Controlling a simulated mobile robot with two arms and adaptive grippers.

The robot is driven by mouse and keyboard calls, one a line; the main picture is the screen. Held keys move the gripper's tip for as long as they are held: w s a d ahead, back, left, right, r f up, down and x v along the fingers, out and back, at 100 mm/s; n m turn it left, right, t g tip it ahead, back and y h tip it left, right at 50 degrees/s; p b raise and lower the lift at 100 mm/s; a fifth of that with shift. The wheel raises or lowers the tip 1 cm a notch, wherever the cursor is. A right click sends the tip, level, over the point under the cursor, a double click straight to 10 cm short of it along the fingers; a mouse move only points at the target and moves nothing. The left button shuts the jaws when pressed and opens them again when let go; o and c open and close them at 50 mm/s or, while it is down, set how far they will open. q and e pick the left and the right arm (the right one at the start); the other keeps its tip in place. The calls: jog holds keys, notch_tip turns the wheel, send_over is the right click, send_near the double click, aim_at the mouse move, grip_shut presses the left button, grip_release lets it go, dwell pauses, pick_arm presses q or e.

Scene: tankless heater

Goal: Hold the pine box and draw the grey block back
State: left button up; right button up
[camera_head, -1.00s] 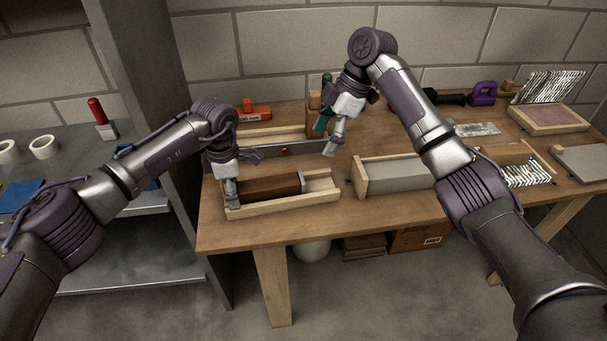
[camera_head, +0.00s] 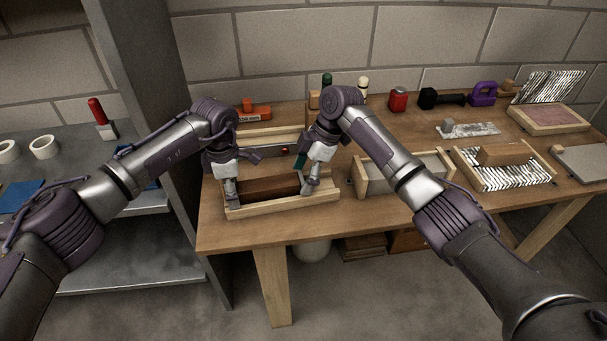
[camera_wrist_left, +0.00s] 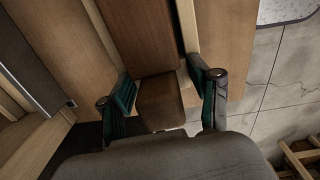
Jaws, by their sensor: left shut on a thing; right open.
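The pine box (camera_head: 275,208) is a long, pale, open tray at the front left of the workbench, with a dark brown block (camera_head: 270,188) lying in it. My right gripper (camera_head: 308,192) is open, low at the right end of the brown block. The grey block is hidden there by the right gripper.
A second pine box with a grey filling (camera_head: 400,172) stands just right of my right gripper. A tray of striped material (camera_head: 505,170) is further right. Bottles, a red can (camera_head: 398,98) and an orange tool (camera_head: 253,112) stand behind. Bare bench (camera_head: 240,235) lies in front.

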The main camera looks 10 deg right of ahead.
grip_shut()
jog(key=d, duration=0.6)
jog(key=shift+w+d, duration=0.2)
grip_release()
dwell(0.3)
jog(key=v, duration=1.2)
jog(key=shift+s+d, duration=0.15)
jog(key=shift+s, duration=0.1)
jog(key=shift+r, duration=0.1)
